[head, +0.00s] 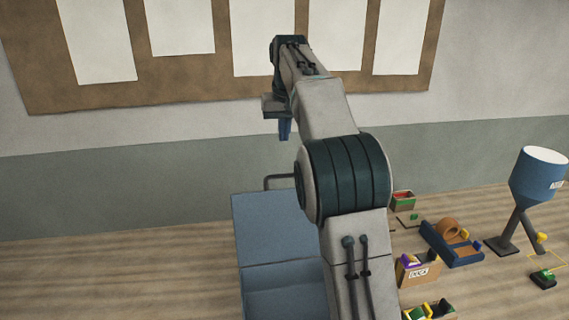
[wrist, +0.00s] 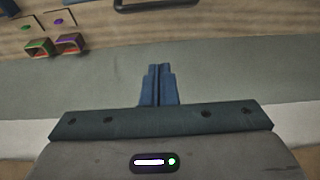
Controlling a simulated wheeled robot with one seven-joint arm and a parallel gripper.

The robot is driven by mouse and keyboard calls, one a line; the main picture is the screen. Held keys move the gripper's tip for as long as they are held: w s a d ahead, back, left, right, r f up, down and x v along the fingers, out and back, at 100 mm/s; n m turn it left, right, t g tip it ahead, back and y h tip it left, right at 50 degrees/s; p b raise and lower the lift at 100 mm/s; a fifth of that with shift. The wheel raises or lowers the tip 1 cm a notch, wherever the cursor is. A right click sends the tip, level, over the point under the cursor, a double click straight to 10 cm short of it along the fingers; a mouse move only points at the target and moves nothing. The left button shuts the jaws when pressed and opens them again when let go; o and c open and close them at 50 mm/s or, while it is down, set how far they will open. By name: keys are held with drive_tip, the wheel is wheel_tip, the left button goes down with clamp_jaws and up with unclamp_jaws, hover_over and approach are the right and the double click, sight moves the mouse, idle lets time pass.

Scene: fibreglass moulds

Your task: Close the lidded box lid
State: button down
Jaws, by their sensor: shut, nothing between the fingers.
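The blue lidded box (head: 285,293) stands on the floor left of my arm, and my arm hides its right side. Its lid (head: 275,228) appears raised, with a dark bar handle (head: 268,183) at the lid's far edge. In the wrist view, a dark handle (wrist: 155,6) shows at the top edge. My gripper (head: 285,136) is above and beyond the lid in the head picture, in front of the wall and apart from the handle. In the wrist view, the blue fingers (wrist: 158,68) are together, with nothing between them.
To the right on the floor are a blue tray (head: 463,257) with a tape roll, a labelled box (head: 418,273), smaller boxes, and a blue funnel-shaped stand (head: 535,178). A wall with a pinboard (head: 190,70) rises behind. The floor left of the box is clear.

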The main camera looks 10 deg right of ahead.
wheel_tip(320, 180, down, 9)
drive_tip(key=s+p, duration=0.1)
idle(0.6)
drive_tip(key=shift+s+f, duration=0.1)
drive_tip(key=shift+s, duration=0.05)
idle(0.3)
